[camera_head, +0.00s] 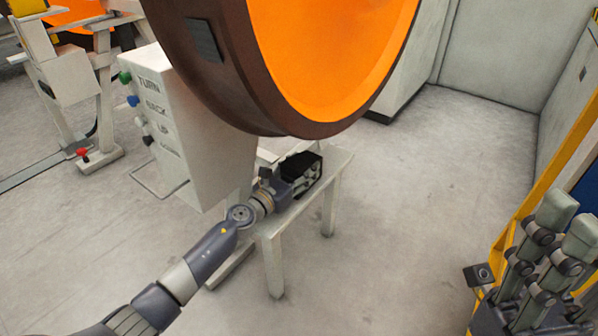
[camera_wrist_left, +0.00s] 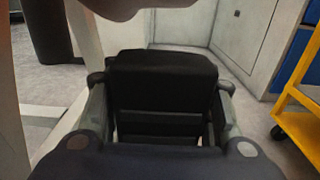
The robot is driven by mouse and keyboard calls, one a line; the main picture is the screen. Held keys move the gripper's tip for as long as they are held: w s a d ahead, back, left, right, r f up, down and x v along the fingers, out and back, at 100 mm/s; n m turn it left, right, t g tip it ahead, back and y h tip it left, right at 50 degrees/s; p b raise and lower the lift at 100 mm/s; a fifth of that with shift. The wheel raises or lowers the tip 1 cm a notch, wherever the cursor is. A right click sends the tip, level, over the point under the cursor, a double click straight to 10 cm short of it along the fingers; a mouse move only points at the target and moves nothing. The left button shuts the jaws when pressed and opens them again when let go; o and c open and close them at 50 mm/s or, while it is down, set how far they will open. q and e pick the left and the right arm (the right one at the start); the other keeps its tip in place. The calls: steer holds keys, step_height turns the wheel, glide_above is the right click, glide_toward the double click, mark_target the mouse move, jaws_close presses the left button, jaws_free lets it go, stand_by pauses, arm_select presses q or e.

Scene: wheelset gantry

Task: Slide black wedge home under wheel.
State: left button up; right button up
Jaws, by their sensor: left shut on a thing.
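The wheel (camera_head: 235,75), with a dark brown rim and orange face, fills the top middle of the head view. The black wedge (camera_head: 304,163) is over a small pale table, just below the wheel's lower edge. My left gripper (camera_head: 300,180) is shut on the wedge. In the left wrist view the wedge (camera_wrist_left: 162,80) sits between both fingers, and a rounded underside, likely the wheel's, shows at the top. I cannot tell whether wedge and wheel touch. My right gripper (camera_head: 568,226) is at the lower right, away from the table, with no object visible in it.
The pale table (camera_head: 272,232) stands on a grey floor. A white control box (camera_head: 180,125) with coloured buttons, labelled TURN, BACK and UP, is left of it. A yellow frame (camera_head: 555,175) stands at the right. The floor between table and frame is clear.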

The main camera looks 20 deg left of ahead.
arm_select(q)
steer(key=shift+r, duration=0.1)
steer(key=o, duration=1.5)
